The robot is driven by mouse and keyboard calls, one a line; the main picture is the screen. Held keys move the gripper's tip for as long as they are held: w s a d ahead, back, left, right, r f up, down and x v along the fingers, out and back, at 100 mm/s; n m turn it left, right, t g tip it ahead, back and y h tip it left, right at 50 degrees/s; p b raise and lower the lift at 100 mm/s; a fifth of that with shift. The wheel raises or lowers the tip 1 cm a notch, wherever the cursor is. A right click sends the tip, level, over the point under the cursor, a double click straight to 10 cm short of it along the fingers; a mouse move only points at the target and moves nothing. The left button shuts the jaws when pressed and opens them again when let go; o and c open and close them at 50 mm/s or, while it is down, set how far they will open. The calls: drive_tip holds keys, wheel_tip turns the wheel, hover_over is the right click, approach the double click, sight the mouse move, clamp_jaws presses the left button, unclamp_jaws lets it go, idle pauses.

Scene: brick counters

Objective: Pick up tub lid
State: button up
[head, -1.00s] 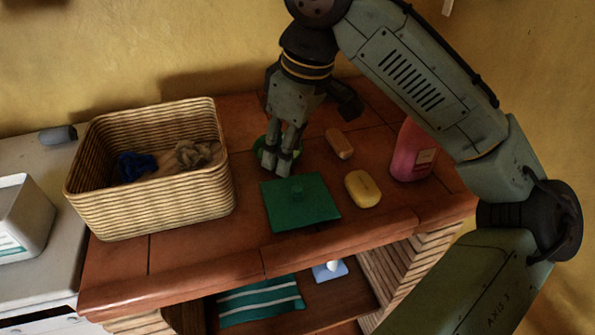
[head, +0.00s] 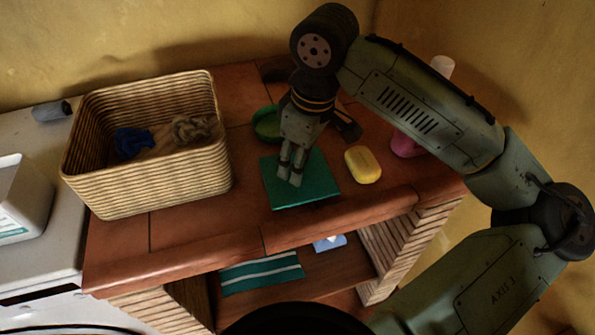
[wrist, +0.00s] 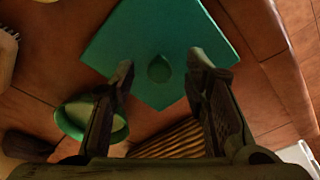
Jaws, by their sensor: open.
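The tub lid (head: 319,178) is a flat green square plate lying on the red-brown tiled counter. In the wrist view the lid (wrist: 165,28) fills the upper middle, with a small round green knob (wrist: 158,68) on it. My gripper (head: 290,178) points down over the lid, its fingertips close to its top. In the wrist view my gripper (wrist: 162,70) is open and empty, with one finger on each side of the knob. I cannot tell whether the fingertips touch the lid. In the head view the fingers hide the knob.
A green bowl (head: 266,124) stands just behind the lid. Yellow soap (head: 362,165) lies to its right, with a pink bottle (head: 404,146) partly behind my arm. A wicker basket (head: 140,187) stands left. The counter's front edge (head: 300,232) is near.

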drive_tip(key=shift+w+a+f, duration=0.1)
drive_tip(key=shift+f, duration=0.25)
drive_tip(key=shift+c, duration=0.3)
clamp_jaws()
